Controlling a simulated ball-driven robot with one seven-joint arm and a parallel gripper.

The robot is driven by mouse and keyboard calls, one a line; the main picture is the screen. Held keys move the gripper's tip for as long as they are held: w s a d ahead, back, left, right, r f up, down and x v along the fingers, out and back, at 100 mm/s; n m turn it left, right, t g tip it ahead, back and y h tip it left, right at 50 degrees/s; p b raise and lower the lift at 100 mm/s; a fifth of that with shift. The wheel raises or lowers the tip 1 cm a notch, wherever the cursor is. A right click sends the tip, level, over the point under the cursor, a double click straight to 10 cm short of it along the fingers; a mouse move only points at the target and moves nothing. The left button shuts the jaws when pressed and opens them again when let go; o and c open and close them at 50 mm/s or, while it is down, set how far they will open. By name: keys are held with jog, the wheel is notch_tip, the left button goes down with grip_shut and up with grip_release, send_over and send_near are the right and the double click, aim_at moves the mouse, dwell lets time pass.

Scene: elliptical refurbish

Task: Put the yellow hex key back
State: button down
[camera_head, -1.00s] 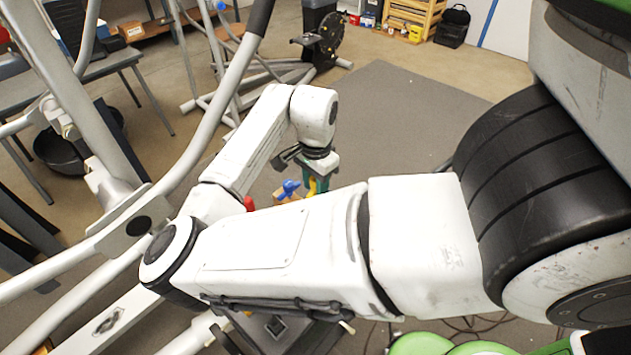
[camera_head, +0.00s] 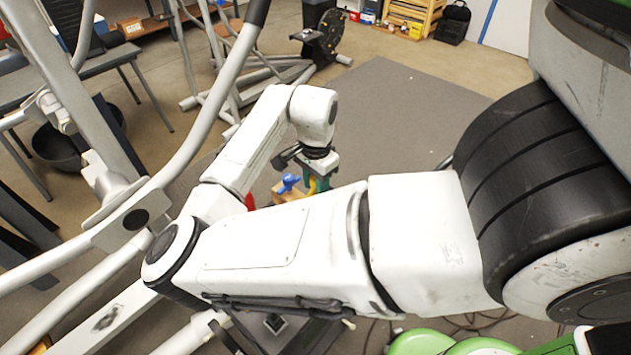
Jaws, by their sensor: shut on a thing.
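My gripper (camera_head: 316,182) hangs fingers-down at the end of my white arm, near the middle of the head view. It is shut on the yellow hex key (camera_head: 312,184), of which only a small yellow patch shows. A wooden block (camera_head: 291,192) is just left of the gripper, with a blue-handled tool (camera_head: 288,182) at it. A red handle (camera_head: 250,202) shows further left. My forearm hides the lower part of the block and the key's lower end, so I cannot tell whether the key touches the block.
Grey exercise-machine tubes (camera_head: 205,130) run close along the left side of my arm. A grey mat (camera_head: 400,110) lies clear behind the gripper. A black flywheel unit (camera_head: 328,35) and a wooden crate (camera_head: 415,18) stand at the back.

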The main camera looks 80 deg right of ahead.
jog(key=shift+f, duration=0.2)
jog(key=shift+f+b, duration=1.2)
jog(key=shift+f, duration=0.6)
jog(key=shift+f, duration=0.1)
jog(key=shift+f+b, duration=0.55)
jog(key=shift+f, duration=0.25)
jog(key=shift+f, duration=0.15)
jog(key=shift+f, duration=0.35)
jog(key=c, duration=0.7)
grip_release()
